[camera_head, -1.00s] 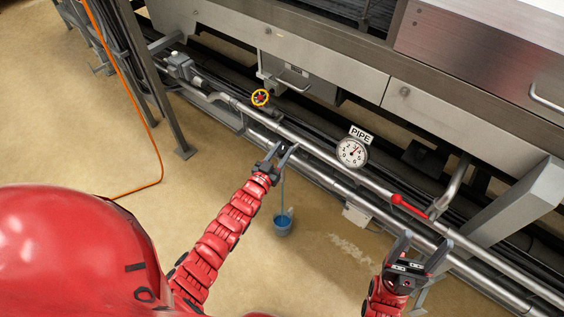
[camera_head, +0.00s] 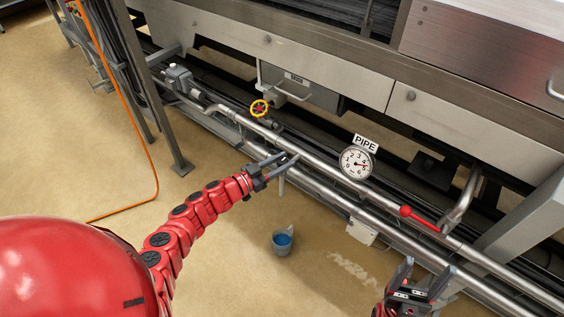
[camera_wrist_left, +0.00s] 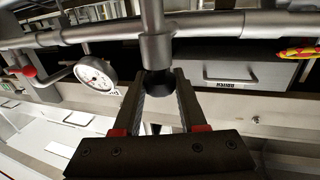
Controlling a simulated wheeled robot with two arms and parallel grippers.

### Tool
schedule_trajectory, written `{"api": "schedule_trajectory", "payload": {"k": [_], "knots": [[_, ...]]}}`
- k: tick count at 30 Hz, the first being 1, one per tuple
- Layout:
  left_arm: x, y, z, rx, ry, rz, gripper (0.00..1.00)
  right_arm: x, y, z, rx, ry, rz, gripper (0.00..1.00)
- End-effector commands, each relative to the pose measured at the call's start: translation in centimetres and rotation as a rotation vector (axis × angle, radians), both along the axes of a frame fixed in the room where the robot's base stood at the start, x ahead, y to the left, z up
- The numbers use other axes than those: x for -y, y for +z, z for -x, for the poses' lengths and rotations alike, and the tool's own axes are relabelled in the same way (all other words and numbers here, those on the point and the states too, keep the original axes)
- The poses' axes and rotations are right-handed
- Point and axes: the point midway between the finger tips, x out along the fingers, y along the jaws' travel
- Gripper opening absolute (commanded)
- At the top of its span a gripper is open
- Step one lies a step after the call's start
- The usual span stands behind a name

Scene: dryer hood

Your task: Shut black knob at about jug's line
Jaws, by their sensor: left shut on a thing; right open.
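The black knob (camera_wrist_left: 158,88) sits at the end of a grey pipe stub in the left wrist view, between the fingers of my left gripper (camera_wrist_left: 158,90). In the head view my left gripper (camera_head: 283,162) is shut on it at the pipe; its fingers hide the knob there. A jug (camera_head: 283,240) with blue liquid in it stands on the floor below the spout (camera_head: 282,186). No blue stream shows between spout and jug. The jug's line is too small to make out. My right gripper (camera_head: 422,276) is open and empty at the lower right.
Long pipes (camera_head: 330,185) run along the machine. An orange cable (camera_head: 138,133) hangs at the left. The floor around the jug is clear.

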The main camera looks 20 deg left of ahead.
Motion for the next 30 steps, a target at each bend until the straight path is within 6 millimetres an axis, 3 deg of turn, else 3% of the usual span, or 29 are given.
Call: {"api": "schedule_trajectory", "payload": {"k": [13,14,18,30], "knots": [[0.09,-0.16,0.09,-0.001,-0.009,-0.001,0.00,0.00,-0.04,0.01,0.000,0.000,0.000,0.71],[0.09,-0.15,0.09,-0.001,-0.009,-0.001,0.46,0.00,-0.04,0.00,0.000,0.000,0.000,0.71],[0.05,-0.10,0.06,0.000,-0.008,0.000,0.71,0.00,-0.04,0.00,0.000,0.000,0.000,0.71],[-0.52,0.01,0.67,-0.001,-0.006,-0.001,0.71,0.00,0.20,0.00,0.000,0.000,0.000,0.71]]}}
